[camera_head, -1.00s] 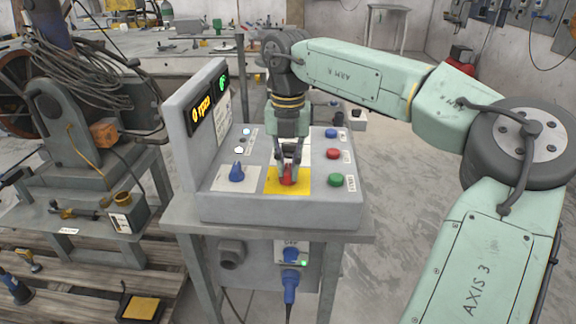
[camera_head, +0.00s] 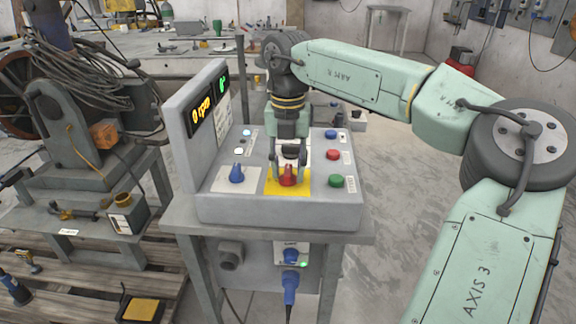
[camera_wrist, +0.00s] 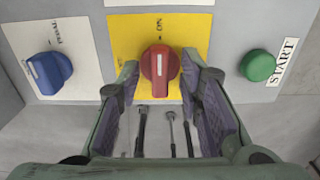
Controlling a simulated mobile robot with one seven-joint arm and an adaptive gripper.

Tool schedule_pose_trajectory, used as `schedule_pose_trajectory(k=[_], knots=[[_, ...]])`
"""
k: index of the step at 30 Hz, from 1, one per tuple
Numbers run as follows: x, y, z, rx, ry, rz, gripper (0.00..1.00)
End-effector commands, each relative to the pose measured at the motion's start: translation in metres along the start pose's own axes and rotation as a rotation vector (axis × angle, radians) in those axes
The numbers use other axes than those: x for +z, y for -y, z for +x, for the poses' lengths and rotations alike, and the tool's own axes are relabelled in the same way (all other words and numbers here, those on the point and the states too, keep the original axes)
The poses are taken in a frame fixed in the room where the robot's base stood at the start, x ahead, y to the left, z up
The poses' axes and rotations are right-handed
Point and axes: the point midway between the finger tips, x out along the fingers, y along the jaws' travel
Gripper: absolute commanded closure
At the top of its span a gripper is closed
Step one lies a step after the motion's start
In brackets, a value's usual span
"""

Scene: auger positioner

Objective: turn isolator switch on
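The red isolator knob (camera_head: 288,176) sits on a yellow plate (camera_head: 273,189) in the middle of the grey console's sloped top. In the wrist view the red knob (camera_wrist: 160,66) has its white line running up and down the picture, with an "ON" label above it. My gripper (camera_head: 289,168) is over the knob with its fingers spread. In the wrist view the fingers of my gripper (camera_wrist: 160,80) stand left and right of the knob, with visible gaps. Nothing is held.
A blue knob (camera_head: 236,173) lies left of the plate. Green (camera_head: 336,181), red (camera_head: 333,154) and blue (camera_head: 331,134) buttons line the right side. An upright display panel (camera_head: 200,115) rises on the left. A blue plug (camera_head: 290,284) hangs below the console.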

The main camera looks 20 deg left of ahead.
Motion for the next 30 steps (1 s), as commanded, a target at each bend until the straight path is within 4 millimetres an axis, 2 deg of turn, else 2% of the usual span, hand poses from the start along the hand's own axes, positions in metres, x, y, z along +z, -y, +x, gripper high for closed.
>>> schedule_pose_trajectory(k=[5,15,21,30], knots=[[0.001,0.000,-0.011,0.000,0.002,0.001,0.67],[0.001,-0.001,-0.079,0.003,0.003,-0.001,0.67],[0.000,-0.001,-0.110,0.002,0.001,0.000,0.67],[0.000,0.000,-0.120,-0.001,0.000,0.000,0.67]])
